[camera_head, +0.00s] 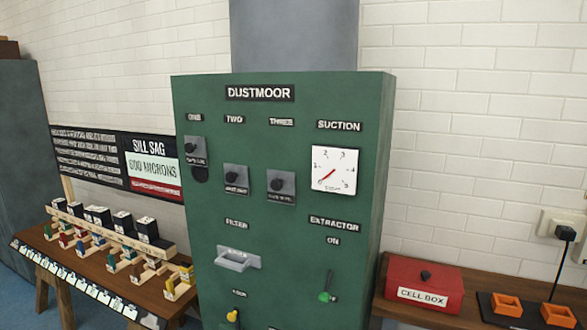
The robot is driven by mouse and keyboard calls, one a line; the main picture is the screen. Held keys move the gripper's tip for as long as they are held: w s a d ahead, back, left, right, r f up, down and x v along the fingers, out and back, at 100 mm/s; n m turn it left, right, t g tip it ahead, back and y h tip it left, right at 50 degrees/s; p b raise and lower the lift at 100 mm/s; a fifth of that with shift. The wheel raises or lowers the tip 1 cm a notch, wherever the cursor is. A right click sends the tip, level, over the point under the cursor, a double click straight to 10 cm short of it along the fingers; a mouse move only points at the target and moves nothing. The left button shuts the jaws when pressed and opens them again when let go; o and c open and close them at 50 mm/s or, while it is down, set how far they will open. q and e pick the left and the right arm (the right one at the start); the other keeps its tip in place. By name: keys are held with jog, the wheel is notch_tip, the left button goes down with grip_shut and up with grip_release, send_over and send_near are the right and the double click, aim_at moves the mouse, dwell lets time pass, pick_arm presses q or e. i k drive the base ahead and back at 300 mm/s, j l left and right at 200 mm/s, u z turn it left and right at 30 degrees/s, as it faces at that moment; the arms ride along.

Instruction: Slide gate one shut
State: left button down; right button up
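Gate one (195,150) is a grey plate with a black knob, under the label ONE at the upper left of the green DUSTMOOR cabinet (290,130). A dark round opening (200,174) shows just below its plate. Gate two (236,179) and gate three (281,187) are similar grey plates with black knobs. They sit lower under their labels, and no opening shows by them. Neither of my grippers is in view.
The cabinet also has a suction dial (334,170), a grey filter handle (238,259) and a green extractor lever (327,288). A bench with small blocks (130,270) stands left. A red cell box (424,284) sits on a right-hand shelf.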

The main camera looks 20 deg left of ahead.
aim_at(196, 148)
jog(key=u, duration=1.35)
